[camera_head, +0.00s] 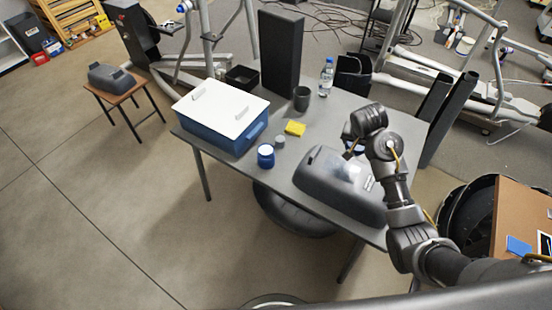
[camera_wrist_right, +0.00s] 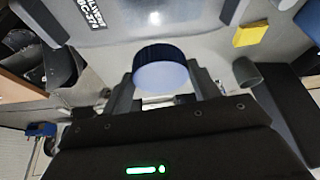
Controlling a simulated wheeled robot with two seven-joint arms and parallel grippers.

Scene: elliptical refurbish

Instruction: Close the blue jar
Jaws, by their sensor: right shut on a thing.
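The blue jar (camera_head: 266,157) stands upright on the grey table, near its front edge and beside the blue bin; its top looks pale. My right gripper (camera_head: 354,150) is above the grey plastic cover, to the right of the jar and apart from it. In the right wrist view my right gripper (camera_wrist_right: 165,84) is shut on a round lid (camera_wrist_right: 165,72) with a dark blue ridged rim and a pale blue face. In the head view the lid is mostly hidden by the gripper. My left gripper is not in view.
The grey cover (camera_head: 325,180) fills the table's right part. A yellow sponge (camera_head: 295,128), a small grey cylinder (camera_head: 279,141) and a dark cup (camera_head: 301,98) stand near the jar. A blue bin (camera_head: 238,140) with a white lid is left; a bottle (camera_head: 326,78) is behind.

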